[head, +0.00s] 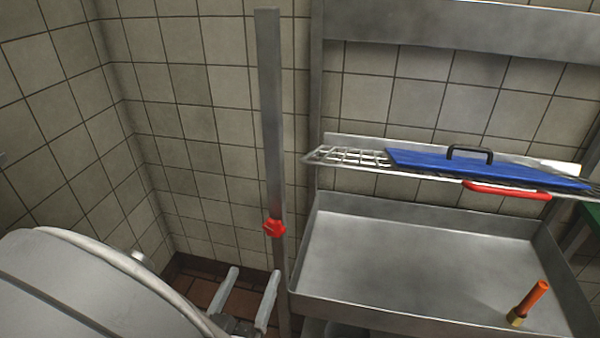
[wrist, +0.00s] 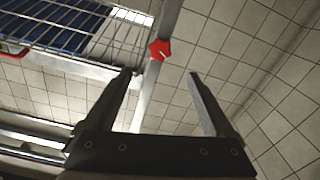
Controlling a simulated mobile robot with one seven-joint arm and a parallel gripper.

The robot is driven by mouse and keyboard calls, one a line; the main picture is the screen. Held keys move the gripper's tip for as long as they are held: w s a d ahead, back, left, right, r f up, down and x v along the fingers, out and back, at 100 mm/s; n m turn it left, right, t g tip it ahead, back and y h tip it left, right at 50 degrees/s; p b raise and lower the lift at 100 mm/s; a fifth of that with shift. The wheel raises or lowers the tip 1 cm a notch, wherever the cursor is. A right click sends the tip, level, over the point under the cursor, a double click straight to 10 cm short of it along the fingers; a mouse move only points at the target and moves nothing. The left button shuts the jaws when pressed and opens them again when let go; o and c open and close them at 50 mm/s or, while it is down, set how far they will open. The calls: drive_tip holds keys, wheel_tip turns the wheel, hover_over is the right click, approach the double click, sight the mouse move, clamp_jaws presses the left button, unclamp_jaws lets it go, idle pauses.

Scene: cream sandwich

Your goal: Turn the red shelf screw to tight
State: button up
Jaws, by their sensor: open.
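The red shelf screw (head: 274,228) is a small lobed knob on an upright grey metal post (head: 270,110). In the wrist view the screw (wrist: 160,49) shows above and between my fingertips, beyond them. My gripper (head: 250,285) is open and empty, with its two fingers spread apart. In the head view it is below the screw, its right finger close to the post. In the wrist view the gripper (wrist: 163,75) points up toward the screw, and no contact shows.
A metal basin (head: 400,262) stands right of the post, holding an orange cylinder with a brass end (head: 528,303). Above it a wire rack (head: 350,156) carries a blue board with a black handle (head: 480,168); a red handle (head: 508,190) hangs at its front. Tiled walls are behind.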

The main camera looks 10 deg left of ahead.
sight(278, 218)
drive_tip(key=w, duration=0.5)
drive_tip(key=w+d, duration=0.1)
drive_tip(key=w, duration=1)
drive_tip(key=shift+w+d, duration=0.15)
drive_tip(key=shift+w, duration=0.1)
drive_tip(key=c, duration=1.4)
drive_tip(key=shift+f, duration=0.1)
